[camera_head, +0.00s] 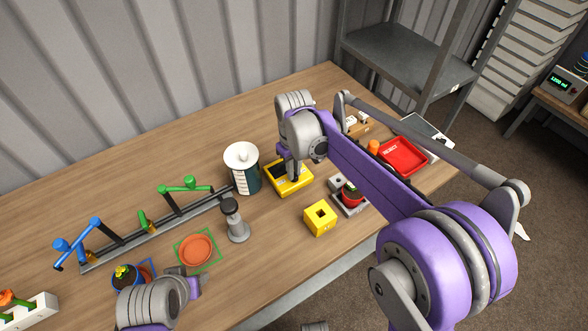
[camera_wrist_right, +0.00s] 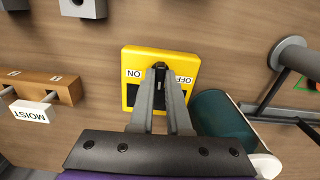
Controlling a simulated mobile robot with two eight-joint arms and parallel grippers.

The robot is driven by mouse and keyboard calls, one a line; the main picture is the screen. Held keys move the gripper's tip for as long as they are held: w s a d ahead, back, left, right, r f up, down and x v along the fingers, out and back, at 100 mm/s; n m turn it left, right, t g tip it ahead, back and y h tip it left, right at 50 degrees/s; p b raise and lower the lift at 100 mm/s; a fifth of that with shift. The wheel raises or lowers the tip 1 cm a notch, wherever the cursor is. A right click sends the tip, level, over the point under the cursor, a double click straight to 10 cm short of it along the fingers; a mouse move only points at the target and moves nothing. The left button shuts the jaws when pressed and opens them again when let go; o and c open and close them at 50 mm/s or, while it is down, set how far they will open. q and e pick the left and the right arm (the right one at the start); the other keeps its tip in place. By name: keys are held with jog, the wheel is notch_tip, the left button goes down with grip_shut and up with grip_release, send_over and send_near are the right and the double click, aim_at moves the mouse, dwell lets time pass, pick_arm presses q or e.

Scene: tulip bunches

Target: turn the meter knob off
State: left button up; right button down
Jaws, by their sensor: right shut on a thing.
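The yellow meter box (camera_head: 296,185) sits on the wooden table, and it fills the middle of the right wrist view (camera_wrist_right: 132,56). In that view, its face has an ON label at left and an OFF label at right, both upside down. The black knob (camera_wrist_right: 159,66) is between the two labels. My right gripper (camera_wrist_right: 160,78) is shut on the knob from above; its fingers hide much of the knob, so I cannot tell its exact setting. My left gripper (camera_head: 192,284) is low at the front left, away from the meter; its fingers are not clear.
A green and white canister (camera_head: 242,170) stands close beside the meter. A red tray (camera_head: 403,157) lies at right. The front middle of the table is clear.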

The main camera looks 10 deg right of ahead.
jog(key=n, duration=0.5)
jog(key=shift+n, duration=0.3)
dwell(0.4)
jog(key=c, duration=0.9)
grip_release()
pick_arm(q)
jog(key=shift+r+p, duration=0.5)
jog(key=shift+r, duration=0.05)
pick_arm(e)
notch_tip(320, 180, up, 11)
jog(key=shift+f, duration=0.1)
pick_arm(q)
jog(key=shift+w, duration=0.1)
